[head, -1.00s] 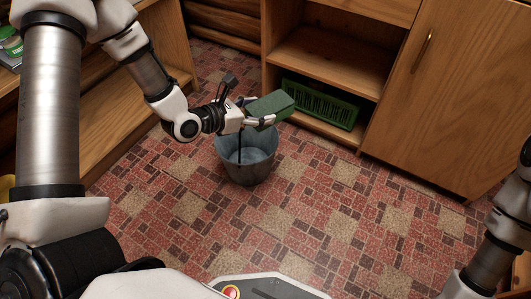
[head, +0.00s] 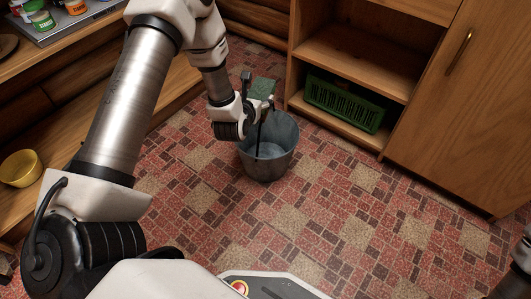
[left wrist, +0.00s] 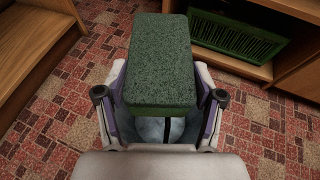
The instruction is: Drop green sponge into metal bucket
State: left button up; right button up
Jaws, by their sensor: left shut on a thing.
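The green sponge (left wrist: 162,62) is a dark green block held between the fingers of my left gripper (left wrist: 160,100). In the head view the sponge (head: 262,89) shows partly behind my left gripper (head: 256,104), above the far left part of the bucket's rim. The metal bucket (head: 268,166) stands upright on the floor, its open top facing up. In the left wrist view a bit of the bucket (left wrist: 150,128) shows below the sponge, between the fingers. My right gripper is out of view; only part of my right arm shows at the right edge.
A wooden shelf unit (head: 345,58) with a green crate (head: 345,105) stands behind the bucket, beside a closed cabinet door (head: 450,100). The tiled floor right of the bucket is clear.

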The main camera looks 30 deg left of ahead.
pick_arm(q)
jog(key=o, duration=0.9)
jog(key=shift+c, duration=0.2)
jog(key=shift+s, duration=0.1)
jog(key=v, duration=1.2)
jog(key=shift+f, duration=0.1)
